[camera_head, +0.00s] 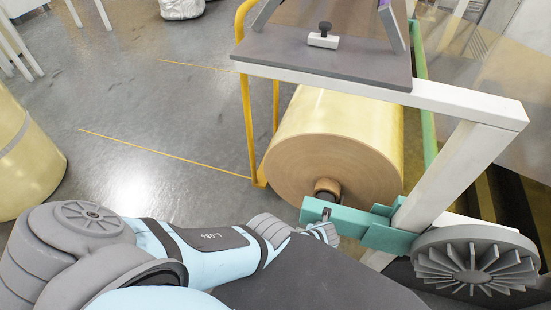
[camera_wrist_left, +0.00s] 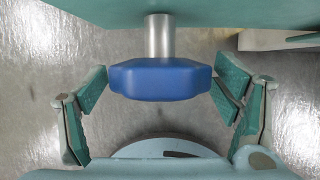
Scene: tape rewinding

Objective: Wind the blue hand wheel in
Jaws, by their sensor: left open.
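The blue hand wheel (camera_wrist_left: 160,80) sits in the middle of the left wrist view, on a short metal shaft (camera_wrist_left: 159,37) coming out of a teal block (camera_wrist_left: 95,12). My left gripper (camera_wrist_left: 163,82) is open, with one teal finger on each side of the wheel. Gaps show between both fingers and the wheel, so it is not gripped. In the head view my left arm reaches in from the left and ends beside the teal bracket (camera_head: 350,219). The blue wheel cannot be made out there. My right gripper is not in view.
A large tan roll (camera_head: 335,150) sits on its spindle behind the bracket. A white frame post (camera_head: 455,172) and a grey finned wheel (camera_head: 475,262) stand at right. A yellow rail (camera_head: 246,90) is behind my arm. Another roll (camera_head: 25,155) stands at left; the floor between is clear.

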